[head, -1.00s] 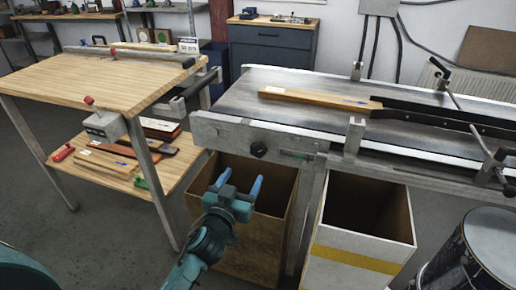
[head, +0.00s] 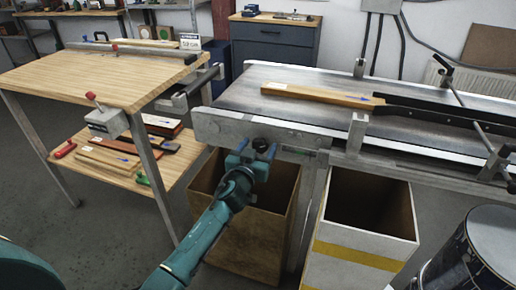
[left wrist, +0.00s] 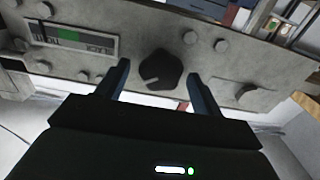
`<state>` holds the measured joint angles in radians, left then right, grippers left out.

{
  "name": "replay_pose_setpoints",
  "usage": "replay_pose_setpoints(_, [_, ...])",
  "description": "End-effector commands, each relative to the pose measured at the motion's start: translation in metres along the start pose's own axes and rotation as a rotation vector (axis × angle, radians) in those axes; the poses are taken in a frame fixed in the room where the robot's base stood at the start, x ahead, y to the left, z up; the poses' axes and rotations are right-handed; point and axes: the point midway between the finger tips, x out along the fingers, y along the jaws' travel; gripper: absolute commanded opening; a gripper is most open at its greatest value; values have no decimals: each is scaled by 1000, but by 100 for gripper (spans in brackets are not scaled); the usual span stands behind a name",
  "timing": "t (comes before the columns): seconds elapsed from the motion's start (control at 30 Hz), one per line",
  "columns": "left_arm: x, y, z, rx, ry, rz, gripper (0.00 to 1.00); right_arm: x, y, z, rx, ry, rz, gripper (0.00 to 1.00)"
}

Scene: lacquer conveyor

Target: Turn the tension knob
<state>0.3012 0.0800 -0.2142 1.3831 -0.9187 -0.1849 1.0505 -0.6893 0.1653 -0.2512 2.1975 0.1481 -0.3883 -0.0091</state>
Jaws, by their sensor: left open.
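The tension knob is a black, lobed knob (left wrist: 161,70) on the grey metal end plate of the conveyor (head: 225,125). In the left wrist view it sits ahead of my fingertips, roughly between them, with a light line on its face. In the head view only the top of the knob (head: 261,142) shows above my gripper. My left gripper (head: 257,148) is open, its two blue fingers pointing at the knob from the front. I cannot tell whether the fingers touch it; no grip is visible. My right gripper is not in view.
A green-marked scale (left wrist: 75,37) and several bolts are on the plate near the knob. Below stand an open brown bin (head: 250,240) and a white bin with a yellow stripe (head: 355,254). A wooden workbench (head: 100,78) is at left, a dark drum (head: 480,255) at right.

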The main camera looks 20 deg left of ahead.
Motion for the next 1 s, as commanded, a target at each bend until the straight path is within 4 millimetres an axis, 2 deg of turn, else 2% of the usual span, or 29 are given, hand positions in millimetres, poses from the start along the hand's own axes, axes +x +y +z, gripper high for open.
replay_pose_setpoints(0.07, [0,0,0,0,0,0,64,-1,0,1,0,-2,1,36])
replay_pose_setpoints(0.57, [0,0,0,0,0,0,24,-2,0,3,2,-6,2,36])
replay_pose_setpoints(0.83, [0,0,0,28,0,0,22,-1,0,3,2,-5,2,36])
replay_pose_setpoints(1.0, [0,1,1,105,0,0,22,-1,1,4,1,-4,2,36])
